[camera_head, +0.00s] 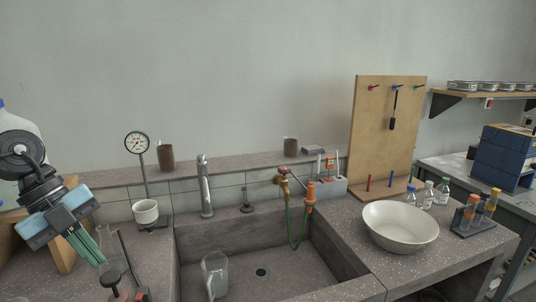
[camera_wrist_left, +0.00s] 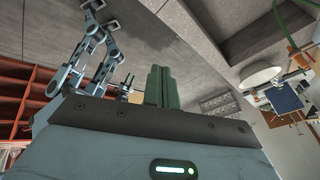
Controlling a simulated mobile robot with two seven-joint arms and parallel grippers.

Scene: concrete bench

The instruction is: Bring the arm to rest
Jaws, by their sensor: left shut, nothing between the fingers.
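My left gripper (camera_head: 91,252) comes in from the left in the head view, tilted down over the bench's left end. Its green fingers are shut together with nothing between them. In the left wrist view the shut fingers (camera_wrist_left: 158,86) stand side by side above the grey-blue gripper body. A clear glass vessel and a small dark stand (camera_head: 112,279) are just below and right of the fingertips in the head view; whether they touch I cannot tell. My right gripper is not in the head view.
A sink (camera_head: 262,235) with a tap (camera_head: 205,187) and a clear beaker (camera_head: 215,275) lies right of the gripper. A dial gauge (camera_head: 137,143) stands behind it. A white bowl (camera_head: 400,226), bottles (camera_head: 427,196) and a pegboard (camera_head: 387,130) are further right. The space above the sink is clear.

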